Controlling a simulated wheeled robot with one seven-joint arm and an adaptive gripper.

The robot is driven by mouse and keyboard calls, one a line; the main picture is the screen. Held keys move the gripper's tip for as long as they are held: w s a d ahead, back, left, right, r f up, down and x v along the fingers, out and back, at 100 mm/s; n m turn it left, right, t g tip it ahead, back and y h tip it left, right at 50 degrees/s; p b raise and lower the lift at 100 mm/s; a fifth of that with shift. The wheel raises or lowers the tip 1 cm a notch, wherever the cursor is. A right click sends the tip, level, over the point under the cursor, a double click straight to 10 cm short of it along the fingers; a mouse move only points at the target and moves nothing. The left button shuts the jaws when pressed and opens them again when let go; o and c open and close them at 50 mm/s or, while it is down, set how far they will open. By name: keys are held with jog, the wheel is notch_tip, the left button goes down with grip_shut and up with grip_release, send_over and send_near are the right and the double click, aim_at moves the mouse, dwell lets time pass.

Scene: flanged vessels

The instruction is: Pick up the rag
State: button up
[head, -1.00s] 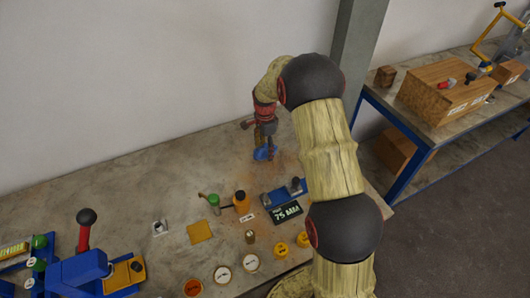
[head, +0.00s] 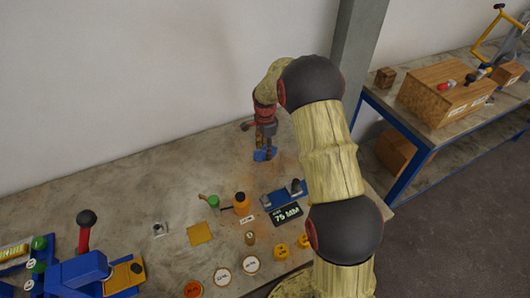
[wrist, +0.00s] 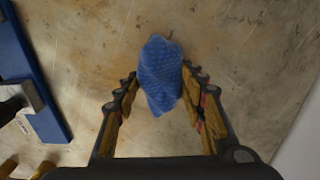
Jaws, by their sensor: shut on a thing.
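The rag (wrist: 161,75) is blue with a fine pattern and bunched into an upright, narrow shape. In the wrist view it sits between the two fingers of my gripper (wrist: 160,85), which is shut on it. In the head view my gripper (head: 264,142) points down at the back of the workbench, with the blue rag (head: 265,154) at its fingertips. The fingers partly hide the rag there. I cannot tell whether the rag still touches the bench top.
A blue fixture (head: 284,194) and a black display reading 75 MM (head: 286,213) stand in front of the gripper. An orange bottle (head: 241,204) is to their left. A yellow square (head: 199,233) lies farther left.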

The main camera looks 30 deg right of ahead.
aim_at(265, 150)
jog(key=shift+r+p, duration=0.3)
jog(key=shift+r, duration=0.3)
notch_tip(265, 150, up, 2)
jog(key=shift+r+p, duration=0.1)
jog(key=shift+p, duration=0.45)
jog(key=s+a+r+p, duration=0.3)
jog(key=s+a+r, duration=0.4)
jog(key=s, duration=0.5)
jog(key=shift+a+r+p, duration=0.2)
jog(key=shift+r+p, duration=0.15)
jog(key=shift+r, duration=0.95)
